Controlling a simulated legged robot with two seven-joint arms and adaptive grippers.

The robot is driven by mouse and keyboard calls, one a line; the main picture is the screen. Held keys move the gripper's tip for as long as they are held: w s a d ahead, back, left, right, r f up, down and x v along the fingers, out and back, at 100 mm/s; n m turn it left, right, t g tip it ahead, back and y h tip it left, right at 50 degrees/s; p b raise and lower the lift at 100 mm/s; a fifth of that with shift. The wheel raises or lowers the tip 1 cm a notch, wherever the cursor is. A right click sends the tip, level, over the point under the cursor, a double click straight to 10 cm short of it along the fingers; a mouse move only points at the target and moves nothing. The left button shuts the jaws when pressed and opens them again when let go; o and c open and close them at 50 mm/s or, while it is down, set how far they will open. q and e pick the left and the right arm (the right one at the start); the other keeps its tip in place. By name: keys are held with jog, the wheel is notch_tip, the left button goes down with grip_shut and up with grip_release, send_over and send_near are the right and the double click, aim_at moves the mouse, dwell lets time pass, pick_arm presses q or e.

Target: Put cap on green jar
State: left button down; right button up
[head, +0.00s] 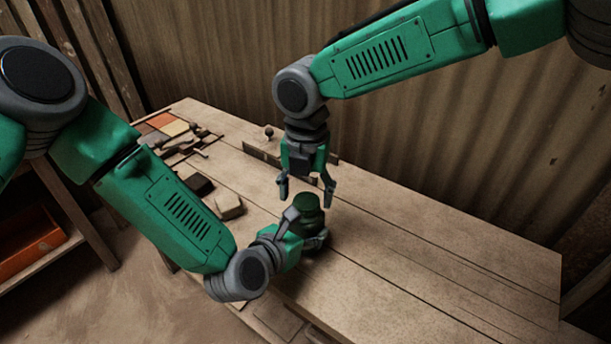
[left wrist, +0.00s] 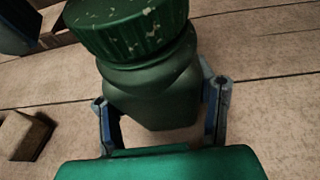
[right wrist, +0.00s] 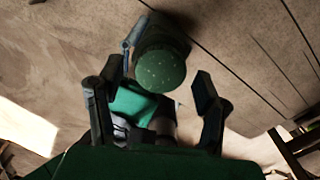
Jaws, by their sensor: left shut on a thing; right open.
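The green jar (left wrist: 155,95) stands on the bench, with my left gripper (head: 307,229) shut around its body from the near side. A speckled, ribbed green cap (left wrist: 127,25) sits on top of the jar, in line with it; whether it is fully tight I cannot tell. The cap also shows in the head view (head: 307,201) and from above in the right wrist view (right wrist: 160,69). My right gripper (head: 305,194) points down over the cap, open, with its fingers apart on either side and not visibly touching it. My left gripper hides part of the jar in the head view.
The wooden bench (head: 440,265) is clear to the right. A pale block (head: 229,206), a dark block (head: 197,184) and coloured tiles (head: 172,126) lie to the left. A wooden piece with a knob (head: 268,134) is at the back, near the corrugated wall.

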jog(key=shift+f, duration=0.7)
jog(key=c, duration=1.2)
jog(key=m, duration=0.5)
jog(key=shift+m, duration=0.3)
jog(key=m, duration=0.5)
jog(key=shift+a+m, duration=0.1)
jog(key=shift+m, duration=0.2)
jog(key=m, duration=0.4)
jog(key=shift+m, duration=0.4)
jog(key=m, duration=0.3)
jog(key=shift+m, duration=0.3)
